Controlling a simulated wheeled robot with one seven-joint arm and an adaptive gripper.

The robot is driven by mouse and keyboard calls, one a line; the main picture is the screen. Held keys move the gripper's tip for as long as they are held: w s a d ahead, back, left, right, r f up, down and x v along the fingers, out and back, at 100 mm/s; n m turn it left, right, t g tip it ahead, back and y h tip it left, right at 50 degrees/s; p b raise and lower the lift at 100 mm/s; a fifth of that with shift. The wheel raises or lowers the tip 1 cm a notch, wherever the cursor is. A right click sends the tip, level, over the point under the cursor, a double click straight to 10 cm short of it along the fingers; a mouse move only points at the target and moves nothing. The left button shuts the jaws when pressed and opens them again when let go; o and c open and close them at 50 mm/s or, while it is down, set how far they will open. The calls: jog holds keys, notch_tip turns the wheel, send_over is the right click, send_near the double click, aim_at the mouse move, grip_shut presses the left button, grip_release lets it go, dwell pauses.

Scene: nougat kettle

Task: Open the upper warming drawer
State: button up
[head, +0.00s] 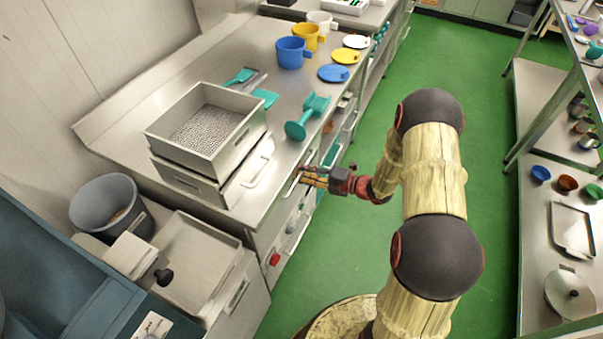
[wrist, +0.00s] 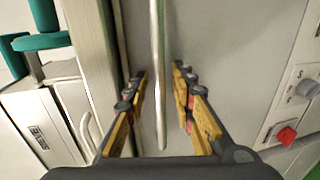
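The front panel (wrist: 225,50) of what appears to be the upper warming drawer fills the middle of the wrist view, below the counter edge. It looks closed. Its long metal bar handle (wrist: 158,110) runs between my two fingers, with a gap on each side. My gripper (wrist: 159,72) is open, its orange and black fingers either side of the bar and not visibly touching it. In the head view my gripper (head: 303,177) is at the counter's front face, and its fingers hide much of the handle there.
A metal box of pellets (head: 208,128) sits on a lower unit with its own handle (head: 258,163) on the counter. A teal scoop (head: 307,117), mugs and lids stand farther along. A red knob (wrist: 286,136) is beside the panel. The green floor (head: 330,245) is open.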

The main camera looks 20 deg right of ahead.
jog(key=shift+c, duration=0.8)
grip_shut()
